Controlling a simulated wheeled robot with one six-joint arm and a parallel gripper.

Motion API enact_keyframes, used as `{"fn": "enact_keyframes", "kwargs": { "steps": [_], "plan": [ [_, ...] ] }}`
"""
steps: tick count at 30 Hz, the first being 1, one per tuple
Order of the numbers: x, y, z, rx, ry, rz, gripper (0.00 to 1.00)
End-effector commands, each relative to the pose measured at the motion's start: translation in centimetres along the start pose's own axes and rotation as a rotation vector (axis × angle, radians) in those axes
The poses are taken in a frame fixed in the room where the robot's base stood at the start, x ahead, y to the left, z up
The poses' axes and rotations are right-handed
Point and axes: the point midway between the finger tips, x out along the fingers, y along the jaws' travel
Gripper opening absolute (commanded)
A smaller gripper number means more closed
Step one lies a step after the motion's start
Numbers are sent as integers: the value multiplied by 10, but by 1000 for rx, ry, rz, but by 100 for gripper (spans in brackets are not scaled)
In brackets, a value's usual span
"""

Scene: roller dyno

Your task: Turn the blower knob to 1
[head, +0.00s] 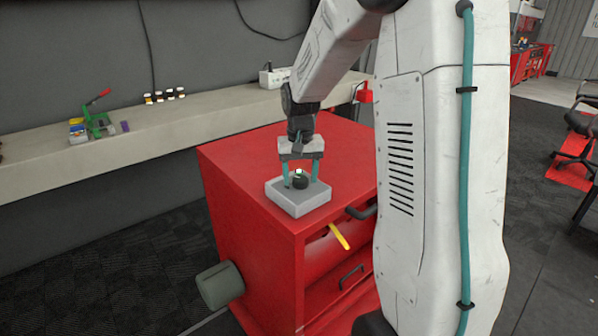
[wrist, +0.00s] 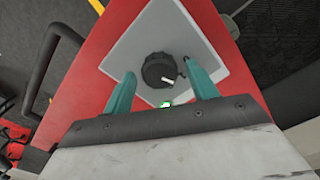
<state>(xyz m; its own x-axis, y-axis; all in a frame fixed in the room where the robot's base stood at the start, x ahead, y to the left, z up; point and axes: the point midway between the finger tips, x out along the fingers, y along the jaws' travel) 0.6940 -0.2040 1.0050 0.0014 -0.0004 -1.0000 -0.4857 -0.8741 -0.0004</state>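The blower knob (wrist: 159,70) is a round black dial with a white pointer mark, set on a light grey box (wrist: 140,45). A small green-lit spot (wrist: 166,103) shows on the box near the knob. In the head view the knob (head: 299,180) sits on the grey box (head: 300,204) on top of the red cabinet. My gripper (wrist: 162,82) is open, with its two teal fingers on either side of the knob's near edge. In the head view my gripper (head: 300,182) points down over the box. Whether the fingers touch the knob cannot be told. No numbers are readable.
The red cabinet (head: 245,180) has a black handle (head: 362,211), a yellow strip (head: 339,236) and a grey-green cylinder (head: 220,285) at its side. A long grey shelf (head: 160,135) behind holds a green-and-red tool (head: 97,120) and several small jars.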

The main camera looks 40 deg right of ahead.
Motion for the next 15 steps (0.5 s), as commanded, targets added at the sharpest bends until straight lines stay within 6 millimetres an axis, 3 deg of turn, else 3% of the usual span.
{"fn": "enact_keyframes", "kwargs": {
  "steps": [9,15],
  "plan": [
    [-2,0,0,0,0,0,59],
    [-29,0,0,0,3,0,59]
  ]
}}
